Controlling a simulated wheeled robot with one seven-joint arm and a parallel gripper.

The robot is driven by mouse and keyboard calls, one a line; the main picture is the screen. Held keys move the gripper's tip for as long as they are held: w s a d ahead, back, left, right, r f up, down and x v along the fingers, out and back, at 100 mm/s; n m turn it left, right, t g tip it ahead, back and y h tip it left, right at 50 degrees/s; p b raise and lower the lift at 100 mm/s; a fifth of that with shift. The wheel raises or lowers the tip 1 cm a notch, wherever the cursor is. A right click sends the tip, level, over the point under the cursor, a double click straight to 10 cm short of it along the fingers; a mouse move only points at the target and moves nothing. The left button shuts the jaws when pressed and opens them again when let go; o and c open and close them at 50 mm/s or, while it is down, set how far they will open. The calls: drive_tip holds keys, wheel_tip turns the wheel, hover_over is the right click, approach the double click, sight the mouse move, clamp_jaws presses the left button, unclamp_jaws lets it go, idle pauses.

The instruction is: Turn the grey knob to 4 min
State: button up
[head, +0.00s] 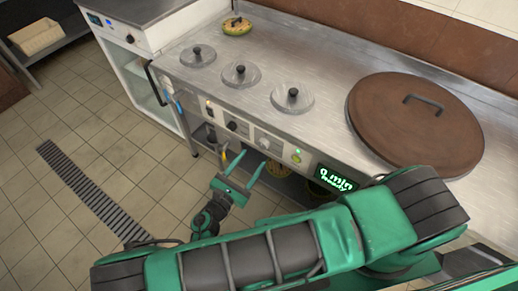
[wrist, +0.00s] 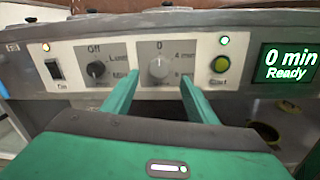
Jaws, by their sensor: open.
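The grey knob (wrist: 158,67) is on the white control panel (wrist: 208,45). Its pointer line is up at the 0 mark, and a "4 min" label stands to its right. In the head view the knob (head: 263,143) is small on the counter's front. My gripper (wrist: 158,82) is open and empty, its two green fingers pointing at the panel, one either side below the knob. I cannot tell whether they touch anything. In the head view my gripper (head: 244,161) is in front of the panel. The display (wrist: 287,64) reads "0 min Ready".
A black knob (wrist: 96,69) marked "Off" and a black switch (wrist: 54,69) are left of the grey knob. A brown lid (head: 418,122) and several small steel lids cover the counter top.

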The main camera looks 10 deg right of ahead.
sight(261, 146)
drive_tip(key=shift+x, duration=3.15)
drive_tip(key=c, duration=1.1)
